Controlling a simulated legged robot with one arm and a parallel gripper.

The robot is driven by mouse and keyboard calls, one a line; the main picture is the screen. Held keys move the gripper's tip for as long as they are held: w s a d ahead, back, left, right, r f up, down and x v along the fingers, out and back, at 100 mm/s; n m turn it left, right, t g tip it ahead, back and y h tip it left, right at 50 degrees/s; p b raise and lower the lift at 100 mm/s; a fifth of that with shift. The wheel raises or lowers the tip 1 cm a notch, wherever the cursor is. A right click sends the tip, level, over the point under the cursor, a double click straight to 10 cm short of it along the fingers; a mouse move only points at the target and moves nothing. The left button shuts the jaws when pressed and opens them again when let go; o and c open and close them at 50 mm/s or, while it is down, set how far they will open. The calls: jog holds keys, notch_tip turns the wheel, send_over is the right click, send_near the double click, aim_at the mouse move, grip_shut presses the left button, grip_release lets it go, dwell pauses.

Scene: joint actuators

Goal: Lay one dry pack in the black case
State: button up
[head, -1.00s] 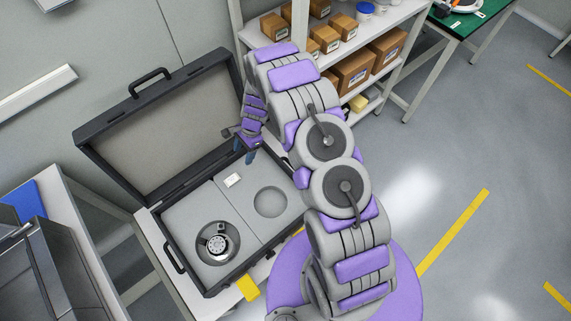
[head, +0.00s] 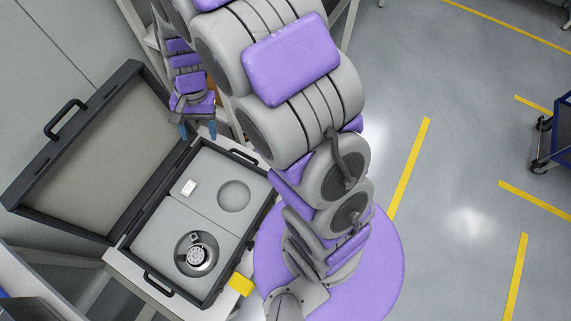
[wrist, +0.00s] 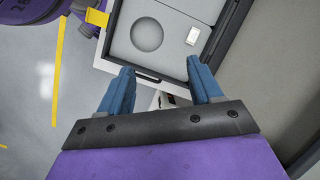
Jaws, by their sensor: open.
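The black case (head: 204,296) lies open on a white stand in the head view, its lid tilted back to the left. Its grey foam insert holds a round metal actuator (head: 196,254) in one recess. The other round recess (head: 234,197) is empty. A small white pack (head: 189,188) lies on the foam beside the empty recess; it also shows in the wrist view (wrist: 193,35). My gripper (head: 198,132) is open and empty, beyond the case's far edge. In the wrist view its blue fingers (wrist: 162,86) are apart, near the case's handle side.
A yellow tag (head: 241,284) sits at the case's near right corner. A blue cart (head: 553,140) stands at the far right. My arm hides most of the shelf area behind.

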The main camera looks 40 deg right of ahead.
jog(key=s+d+r+n+h, duration=0.1)
jog(key=s+d+r+n, duration=0.1)
jog(key=s, duration=0.6)
jog(key=s+d+r+n+h, duration=0.1)
jog(key=s+d+r, duration=0.3)
jog(key=s, duration=0.5)
jog(key=s+d+r+n, duration=0.2)
jog(key=s+r+n, duration=0.1)
jog(key=s+r, duration=0.3)
jog(key=s, duration=0.2)
jog(key=shift+s+d+r+h, duration=0.25)
jog(key=shift+s+d+h, duration=0.15)
